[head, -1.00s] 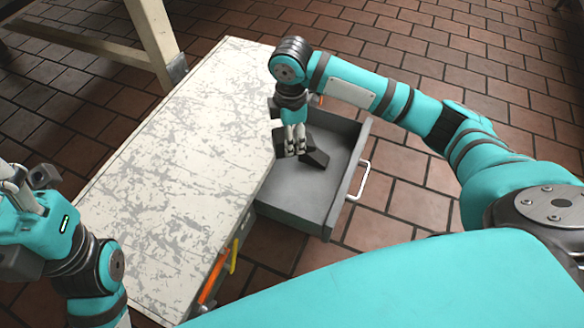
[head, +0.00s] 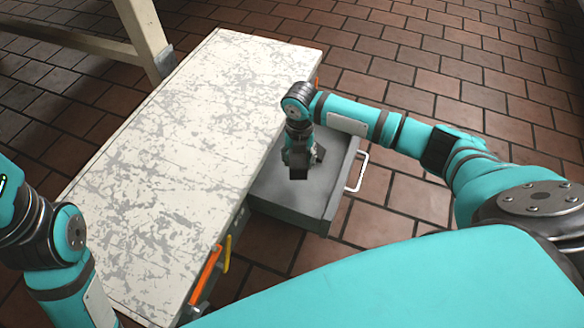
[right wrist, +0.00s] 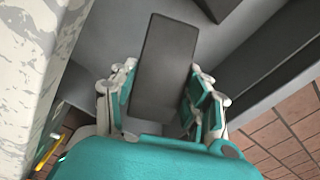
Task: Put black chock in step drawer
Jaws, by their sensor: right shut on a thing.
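My right gripper (head: 298,160) is over the open grey drawer (head: 285,207), which is pulled out from the right side of the white-topped cabinet. In the right wrist view its fingers stand on both sides of a black chock (right wrist: 166,62) and are shut on it. In the head view the chock (head: 299,174) shows as a dark block below the gripper. I cannot tell whether it touches the drawer floor. A second dark piece (head: 320,154) shows just right of the gripper; it also shows at the top of the right wrist view (right wrist: 217,8). My left gripper is out of view.
The cabinet's worn white top (head: 190,150) is bare. An orange handle (head: 206,275) and a yellow one (head: 227,254) are on its near side. The drawer has a white handle (head: 362,171). A wooden table leg (head: 143,35) stands behind at the left.

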